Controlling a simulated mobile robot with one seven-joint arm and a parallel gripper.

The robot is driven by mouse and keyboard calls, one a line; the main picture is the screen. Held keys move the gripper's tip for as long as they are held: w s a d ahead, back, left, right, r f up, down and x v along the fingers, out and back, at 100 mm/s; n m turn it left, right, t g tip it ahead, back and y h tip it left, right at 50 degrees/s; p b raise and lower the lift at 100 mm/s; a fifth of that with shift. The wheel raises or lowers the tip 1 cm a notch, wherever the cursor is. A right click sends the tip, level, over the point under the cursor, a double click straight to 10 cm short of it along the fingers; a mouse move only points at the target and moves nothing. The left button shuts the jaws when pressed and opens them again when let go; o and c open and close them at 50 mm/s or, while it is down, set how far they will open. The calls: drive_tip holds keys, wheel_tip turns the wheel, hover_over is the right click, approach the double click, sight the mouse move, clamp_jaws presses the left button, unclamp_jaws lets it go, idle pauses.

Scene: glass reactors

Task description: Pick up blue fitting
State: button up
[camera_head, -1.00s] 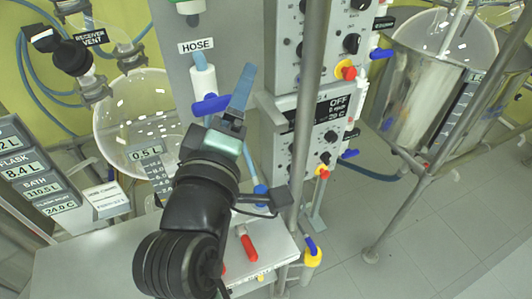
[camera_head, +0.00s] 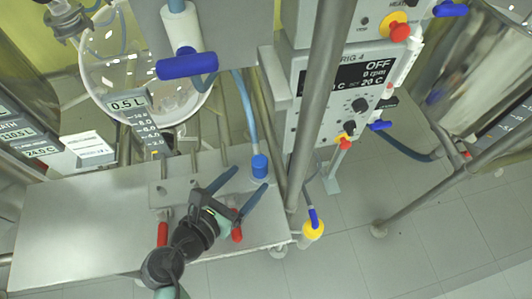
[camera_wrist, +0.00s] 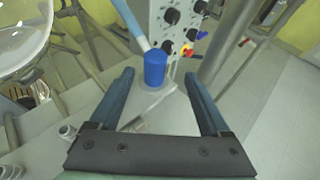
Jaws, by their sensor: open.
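The blue fitting (camera_head: 260,167) is a short blue cylinder at the lower end of a light-blue hose (camera_head: 246,112). It stands upright on the metal bench. In the wrist view the blue fitting (camera_wrist: 155,68) shows ahead, in line with the gap between the fingers. My gripper (camera_head: 245,179) is open and empty, with its two long blue fingers pointing toward the fitting. It also shows in the wrist view (camera_wrist: 159,76). The fitting appears beyond the fingertips, and I see no contact.
The metal bench (camera_head: 90,225) carries red-handled valves (camera_head: 163,234) beside my arm. A steel post (camera_head: 318,100) and the control panel (camera_head: 350,85) stand right of the fitting. A blue-handled valve (camera_head: 187,65) hangs above. A glass vessel (camera_head: 110,85) is at the left.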

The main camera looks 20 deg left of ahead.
sight(258, 169)
drive_tip(key=x, duration=0.5)
drive_tip(key=shift+f, duration=0.1)
drive_tip(key=shift+a+f+b+x, duration=0.1)
drive_tip(key=shift+f+b+x, duration=0.05)
drive_tip(key=shift+x, duration=0.8)
drive_tip(key=shift+a+f+b+x, duration=0.1)
drive_tip(key=shift+a+b+x, duration=0.1)
drive_tip(key=shift+x, duration=0.7)
drive_tip(key=shift+a+f+b+x, duration=0.1)
drive_tip(key=shift+f+b+x, duration=0.05)
drive_tip(key=shift+x, duration=0.8)
drive_tip(key=shift+s, duration=0.1)
clamp_jaws()
